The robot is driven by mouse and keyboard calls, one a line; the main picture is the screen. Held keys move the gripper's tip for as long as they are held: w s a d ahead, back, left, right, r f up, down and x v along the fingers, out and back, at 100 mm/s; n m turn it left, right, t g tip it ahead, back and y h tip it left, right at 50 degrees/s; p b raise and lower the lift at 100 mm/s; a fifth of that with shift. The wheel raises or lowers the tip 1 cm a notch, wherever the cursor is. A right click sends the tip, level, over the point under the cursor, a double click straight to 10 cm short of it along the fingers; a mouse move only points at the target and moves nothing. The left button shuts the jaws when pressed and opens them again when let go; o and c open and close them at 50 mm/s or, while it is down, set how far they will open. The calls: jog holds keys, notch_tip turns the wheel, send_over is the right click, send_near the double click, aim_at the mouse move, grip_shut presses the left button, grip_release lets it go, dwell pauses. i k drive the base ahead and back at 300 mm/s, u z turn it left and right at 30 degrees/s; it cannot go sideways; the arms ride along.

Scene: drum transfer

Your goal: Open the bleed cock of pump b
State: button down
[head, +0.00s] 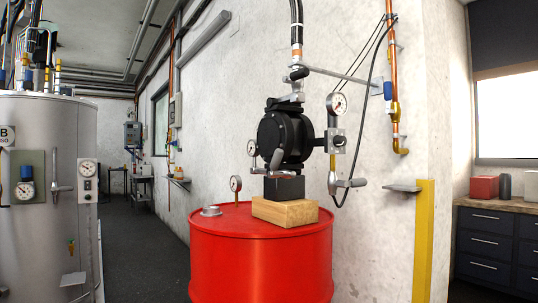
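A black pump (284,138) stands on a dark base on a wooden block (285,211), on top of a red drum (260,262). Round gauges sit beside it: one at its upper right (337,104), one at its left (252,148). A grey lever (334,182) hangs at the right below the upper gauge. A smaller grey lever (277,160) shows at the pump's front. I cannot tell which is the bleed cock, nor read a letter on the pump. My gripper is not in view.
A grey tank (52,240) marked B stands at the left, with gauges and a lever. A third gauge (236,185) rises from the drum top. Dark floor (145,255) lies open between tank and drum.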

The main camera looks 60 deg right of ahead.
aim_at(278, 153)
jog(key=u, duration=0.05)
jog(key=i, duration=1.1)
jog(key=z, duration=0.35)
